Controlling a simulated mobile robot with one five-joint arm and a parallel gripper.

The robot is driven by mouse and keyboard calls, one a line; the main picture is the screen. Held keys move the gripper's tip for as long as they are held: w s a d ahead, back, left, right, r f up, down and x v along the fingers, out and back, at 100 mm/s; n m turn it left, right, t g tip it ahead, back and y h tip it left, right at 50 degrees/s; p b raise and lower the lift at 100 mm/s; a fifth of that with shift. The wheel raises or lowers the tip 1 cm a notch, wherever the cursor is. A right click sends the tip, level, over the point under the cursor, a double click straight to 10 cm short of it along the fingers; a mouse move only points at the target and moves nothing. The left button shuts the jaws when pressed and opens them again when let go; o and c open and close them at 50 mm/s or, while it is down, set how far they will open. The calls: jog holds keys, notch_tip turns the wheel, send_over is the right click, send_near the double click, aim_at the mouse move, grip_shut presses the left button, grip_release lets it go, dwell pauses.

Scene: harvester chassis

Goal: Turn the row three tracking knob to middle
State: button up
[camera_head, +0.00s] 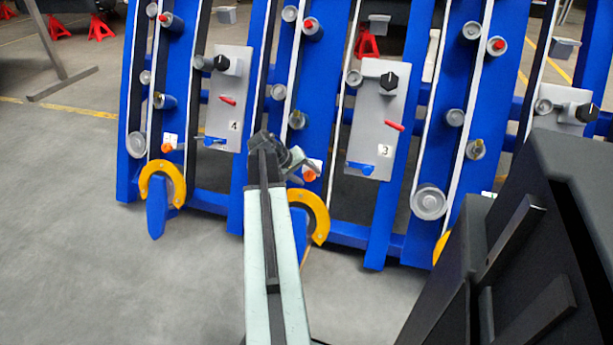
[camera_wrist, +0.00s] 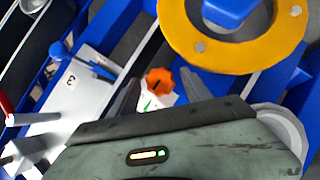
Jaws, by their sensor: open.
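An orange knob (camera_head: 310,176) sits low on the blue row just left of panel 3, and I take it as the tracking knob. In the wrist view the orange knob (camera_wrist: 159,81) shows between my fingertips, with a small dark mark on its face. A white label (camera_wrist: 158,101) with green and red marks lies beside it. My gripper (camera_head: 305,166) is open at the knob; in the wrist view its grey fingers (camera_wrist: 158,92) stand on either side of it. I cannot tell whether they touch it. The knob's exact setting is too small to read.
Panel 3 (camera_head: 377,112) carries a black knob (camera_head: 389,81), a red lever (camera_head: 394,125) and a blue handle (camera_head: 361,168). A yellow ring guard (camera_head: 318,212) is close below the orange knob. Panel 4 (camera_head: 230,108) stands left. Grey floor (camera_head: 70,230) is clear at left.

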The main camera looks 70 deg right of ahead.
jog(key=p+v, duration=0.5)
jog(key=v, duration=0.2)
jog(key=shift+w+a+r+p, duration=0.15)
jog(key=shift+r+p, duration=0.1)
jog(key=shift+p, duration=0.1)
